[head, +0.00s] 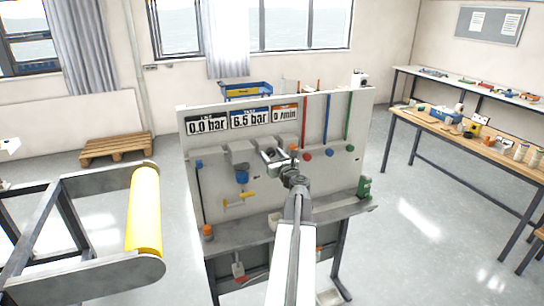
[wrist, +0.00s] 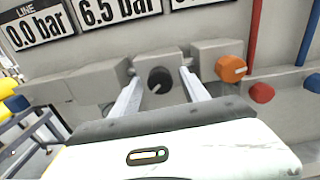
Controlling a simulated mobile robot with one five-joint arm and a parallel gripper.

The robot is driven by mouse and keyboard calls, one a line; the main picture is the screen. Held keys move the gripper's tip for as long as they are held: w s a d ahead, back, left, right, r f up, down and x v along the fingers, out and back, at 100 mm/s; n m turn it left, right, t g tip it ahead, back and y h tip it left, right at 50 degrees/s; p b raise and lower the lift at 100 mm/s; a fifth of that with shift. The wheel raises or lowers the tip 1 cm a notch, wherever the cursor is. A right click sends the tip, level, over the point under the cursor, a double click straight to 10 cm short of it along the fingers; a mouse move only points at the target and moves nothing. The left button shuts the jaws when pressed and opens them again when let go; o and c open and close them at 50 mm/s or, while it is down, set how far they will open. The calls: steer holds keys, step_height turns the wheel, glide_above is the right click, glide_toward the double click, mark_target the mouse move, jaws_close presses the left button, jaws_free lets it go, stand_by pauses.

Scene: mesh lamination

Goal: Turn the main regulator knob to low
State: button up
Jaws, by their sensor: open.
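A black round knob (wrist: 159,80) sits on a grey block of the panel, apparently the main regulator knob; no label for it is readable. A pale mark on its face points to the lower left. My gripper (wrist: 161,76) is open, with one finger on each side of the knob; I cannot tell whether they touch it. In the head view my gripper (head: 271,155) is at the panel and hides the knob. An orange knob (wrist: 231,68) with a pale mark sits to the right of the fingers.
The panel (head: 220,205) carries displays (head: 250,117) reading 0.0 bar, 6.5 bar and 0 /min. Red, blue and green pipes run down its right side. A frame with a yellow roller (head: 144,212) stands left, a workbench (head: 460,140) right. Floor is clear between panel and bench.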

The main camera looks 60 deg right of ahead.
steer(key=shift+a, duration=0.1)
jaws_close()
